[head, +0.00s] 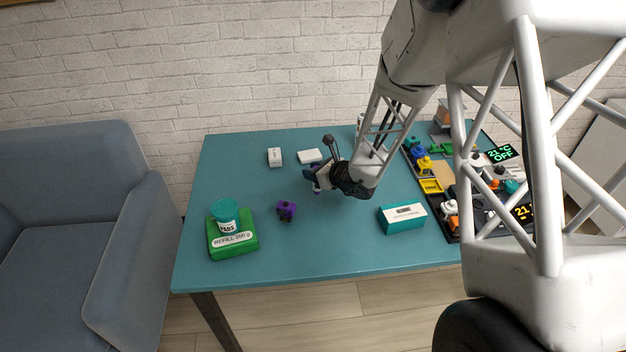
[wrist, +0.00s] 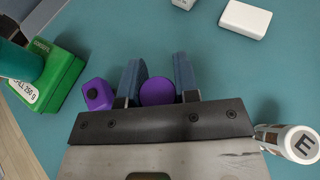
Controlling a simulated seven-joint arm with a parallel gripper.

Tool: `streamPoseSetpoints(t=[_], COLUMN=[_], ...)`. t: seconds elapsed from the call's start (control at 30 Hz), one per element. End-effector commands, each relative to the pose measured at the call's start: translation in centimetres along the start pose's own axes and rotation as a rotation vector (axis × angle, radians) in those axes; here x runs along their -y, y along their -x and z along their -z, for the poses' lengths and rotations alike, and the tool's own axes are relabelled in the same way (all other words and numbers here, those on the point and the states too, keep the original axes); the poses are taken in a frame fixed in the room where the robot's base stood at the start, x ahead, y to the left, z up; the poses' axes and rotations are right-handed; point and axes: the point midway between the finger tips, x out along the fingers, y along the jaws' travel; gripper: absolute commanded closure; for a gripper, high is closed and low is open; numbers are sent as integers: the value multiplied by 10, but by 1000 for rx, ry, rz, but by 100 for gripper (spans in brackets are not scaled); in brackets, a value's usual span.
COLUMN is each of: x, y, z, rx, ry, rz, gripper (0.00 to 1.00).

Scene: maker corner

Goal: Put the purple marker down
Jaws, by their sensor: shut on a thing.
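The purple marker (wrist: 157,91) shows in the wrist view as a round purple end between the two fingers. My gripper (wrist: 159,80) is shut on it. In the head view my gripper (head: 316,178) is over the middle of the table, and a small purple part of the marker (head: 317,192) shows below it. The rest of the marker is hidden. I cannot tell whether its lower end touches the table.
A purple block-like object (head: 286,210) sits left of my gripper. A green box (head: 235,246) bears a teal jar (head: 226,214). Two white items (head: 274,157) (head: 309,156) lie behind. A teal box (head: 402,217) stands right. Bare teal table (head: 310,245) lies in front.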

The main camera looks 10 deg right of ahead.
Motion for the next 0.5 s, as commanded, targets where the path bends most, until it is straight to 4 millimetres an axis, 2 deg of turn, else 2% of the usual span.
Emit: streamPoseSetpoints(t=[0.27,0.5], x=[0,0], y=[-1,-8], z=[2,21], rx=[0,-1], ry=[0,-1], rz=[0,-1], gripper=[94,94])
